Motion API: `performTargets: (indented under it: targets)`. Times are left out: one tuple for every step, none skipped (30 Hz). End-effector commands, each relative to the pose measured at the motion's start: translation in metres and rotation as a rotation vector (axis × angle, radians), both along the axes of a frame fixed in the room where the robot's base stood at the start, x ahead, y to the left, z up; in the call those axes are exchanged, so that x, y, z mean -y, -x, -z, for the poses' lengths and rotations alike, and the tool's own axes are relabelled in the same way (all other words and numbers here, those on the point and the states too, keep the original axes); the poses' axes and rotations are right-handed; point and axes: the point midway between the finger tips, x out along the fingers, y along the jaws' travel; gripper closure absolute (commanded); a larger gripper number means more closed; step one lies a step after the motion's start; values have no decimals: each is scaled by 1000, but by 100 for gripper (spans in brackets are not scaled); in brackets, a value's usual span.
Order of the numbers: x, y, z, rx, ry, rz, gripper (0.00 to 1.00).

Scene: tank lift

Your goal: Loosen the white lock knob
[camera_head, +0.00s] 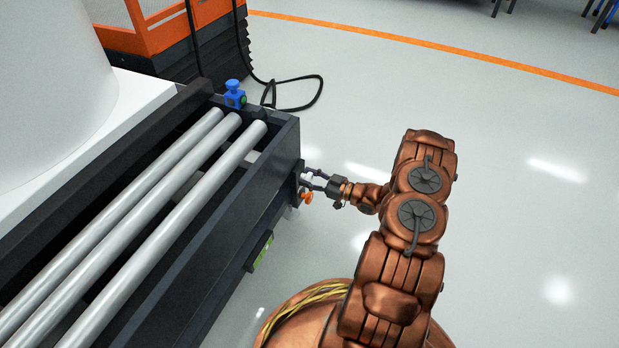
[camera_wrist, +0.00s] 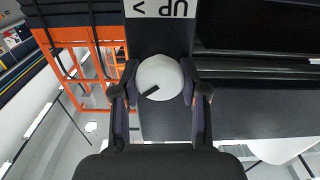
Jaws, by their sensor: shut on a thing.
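The white lock knob (camera_wrist: 160,78) is round with a dark mark on its face. It sits on a dark panel in the wrist view, below a label reading "UP" with an arrow. My gripper (camera_wrist: 160,95) has one finger on each side of the knob and is shut on it. In the head view my gripper (camera_head: 314,181) reaches left to the side of the dark frame. The knob is small there and mostly hidden between the fingers.
The dark frame (camera_head: 222,210) holds several silver rollers. An orange knob (camera_head: 306,197) sits just below my gripper. A blue fitting (camera_head: 235,93) stands on the frame's far corner. A black cable (camera_head: 300,105) lies behind it. The floor to the right is clear.

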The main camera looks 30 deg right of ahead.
Motion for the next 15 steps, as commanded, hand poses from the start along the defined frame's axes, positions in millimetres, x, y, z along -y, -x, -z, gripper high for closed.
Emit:
performTargets:
  targets:
    - [1,0,0,1,1,1,89]
    - [1,0,0,1,1,1,91]
    - [1,0,0,1,1,1,91]
    - [1,0,0,1,2,2,91]
    - [1,0,0,2,3,2,91]
    - [1,0,0,3,4,2,91]
    - [1,0,-1,5,8,2,91]
    - [1,0,-1,7,11,2,91]
    - [1,0,-1,11,19,2,91]
    - [1,0,-1,16,26,2,91]
    - [1,0,-1,20,33,2,91]
    - [1,0,-2,29,47,2,91]
    - [1,0,-2,35,58,2,91]
    - [0,0,-2,42,72,2,91]
    - [0,0,-3,54,91,2,91]
